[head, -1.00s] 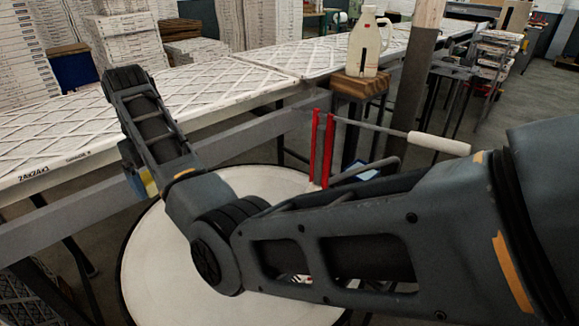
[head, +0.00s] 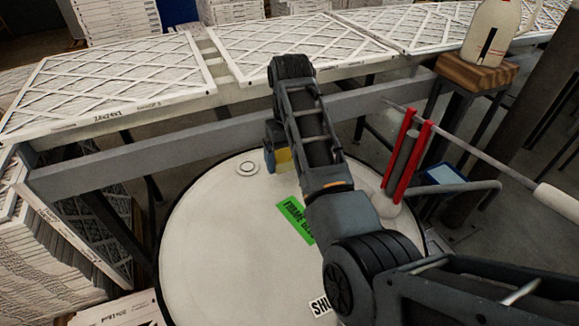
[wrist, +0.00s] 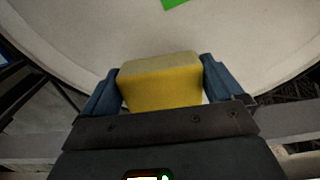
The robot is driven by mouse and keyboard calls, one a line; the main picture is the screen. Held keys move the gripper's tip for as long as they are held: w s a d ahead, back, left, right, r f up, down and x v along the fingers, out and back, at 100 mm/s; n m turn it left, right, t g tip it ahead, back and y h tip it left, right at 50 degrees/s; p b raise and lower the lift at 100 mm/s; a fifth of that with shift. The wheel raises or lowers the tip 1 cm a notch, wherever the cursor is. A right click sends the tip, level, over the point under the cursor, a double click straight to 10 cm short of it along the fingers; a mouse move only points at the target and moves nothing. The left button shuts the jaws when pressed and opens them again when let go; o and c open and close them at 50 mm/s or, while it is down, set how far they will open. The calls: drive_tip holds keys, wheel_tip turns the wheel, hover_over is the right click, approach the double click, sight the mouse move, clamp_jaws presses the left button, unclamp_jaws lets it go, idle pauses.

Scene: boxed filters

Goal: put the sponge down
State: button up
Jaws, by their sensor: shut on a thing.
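My gripper (wrist: 158,72) is shut on a yellow sponge (wrist: 160,90), with one blue finger on each side of it. In the head view the sponge (head: 284,160) shows partly behind my arm, beside a blue finger of my gripper (head: 276,158). Both appear at the far rim of a round white drum top (head: 220,240). I cannot tell whether the sponge touches the top or is held above it.
The drum top has a green label (head: 294,216), a round cap (head: 247,168) and a red-handled tool (head: 402,158) at its right. Its left part is clear. A grey rail (head: 150,153) and filter-covered table (head: 120,82) stand behind. A jug (head: 490,35) stands on a wooden block.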

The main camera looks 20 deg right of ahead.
sight(288, 180)
drive_tip(key=shift+a+f+p, duration=0.15)
drive_tip(key=shift+f+p, duration=0.05)
drive_tip(key=shift+f, duration=0.85)
drive_tip(key=shift+a+f+p, duration=0.15)
drive_tip(key=shift+f, duration=0.9)
drive_tip(key=shift+f, duration=0.1)
drive_tip(key=o, duration=0.6)
drive_tip(key=shift+o, duration=0.2)
wheel_tip(288, 180, up, 11)
drive_tip(key=shift+r, duration=0.65)
